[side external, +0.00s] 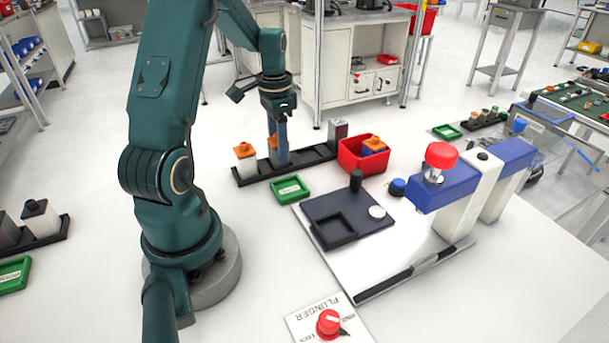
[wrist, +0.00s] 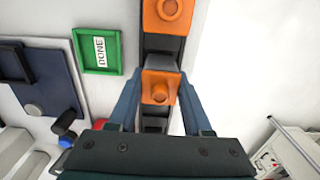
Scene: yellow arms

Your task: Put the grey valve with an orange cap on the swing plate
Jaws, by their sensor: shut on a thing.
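My gripper (side external: 280,150) is over the black rack (side external: 310,152) and is shut on an orange-capped valve (side external: 271,142). In the wrist view the orange cap (wrist: 160,88) shows between my two fingers (wrist: 158,105). The fingers mostly hide the valve's body, and I cannot tell whether it has left its slot. A pale valve with an orange cap (side external: 245,158) stands beside it in the rack; its cap also shows in the wrist view (wrist: 167,12). The dark blue swing plate (side external: 370,226), with an empty-looking square frame, lies on the white base at right.
A green tray (side external: 290,190) lies between rack and plate. A grey block (side external: 338,130) stands at the rack's far end. A blue-and-white press (side external: 485,190) and a black post (side external: 356,181) rise by the plate.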

